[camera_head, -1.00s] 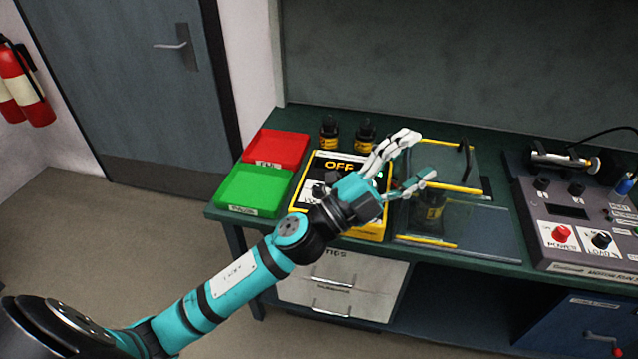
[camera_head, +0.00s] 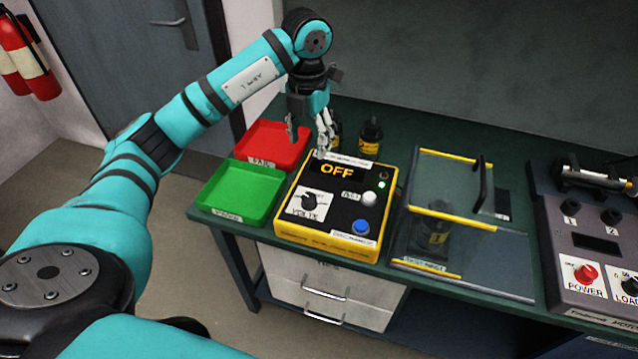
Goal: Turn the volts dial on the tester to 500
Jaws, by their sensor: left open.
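The tester (camera_head: 345,231) is a yellow and black box on the green bench, with a display reading OFF. Its volts dial (camera_head: 309,201) is a black knob on a white plate at the tester's left side; the plate's small marks are too small to read. My left gripper (camera_head: 308,148) is open and empty, pointing down above the tester's back left corner and the red tray's right edge. It is behind the dial and apart from it. My right gripper is not in view.
A red tray (camera_head: 262,136) and a green tray (camera_head: 243,207) lie left of the tester. Black bottles (camera_head: 371,134) stand behind it. A clear hinged guard (camera_head: 447,181) covers another bottle to the right. A grey power unit (camera_head: 597,243) stands at far right.

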